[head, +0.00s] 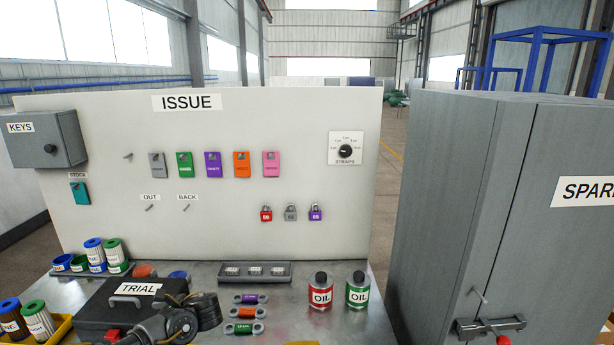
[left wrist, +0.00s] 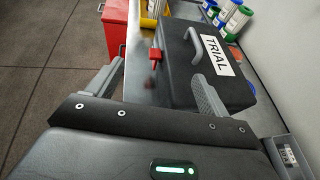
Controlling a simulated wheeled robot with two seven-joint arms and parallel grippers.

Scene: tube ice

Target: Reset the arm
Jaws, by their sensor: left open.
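My left gripper (head: 134,333) is at the bottom left of the head view, low over the front of the bench. Its two grey fingers stand apart in the left wrist view (left wrist: 157,78), with nothing held between them. The black case marked TRIAL (head: 160,292) lies just beyond, with its grey handle and red latch; it fills the middle of the left wrist view (left wrist: 180,75). I cannot tell whether a finger touches the case. My right gripper is not in view.
The metal bench (head: 285,298) holds two OIL bottles (head: 320,291), a grey tray (head: 255,280), coloured links (head: 245,313) and several filter cylinders (head: 40,320). The ISSUE board (head: 230,120) stands behind. A grey cabinet (head: 480,200) stands right. A red container (left wrist: 115,28) is beside the bench.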

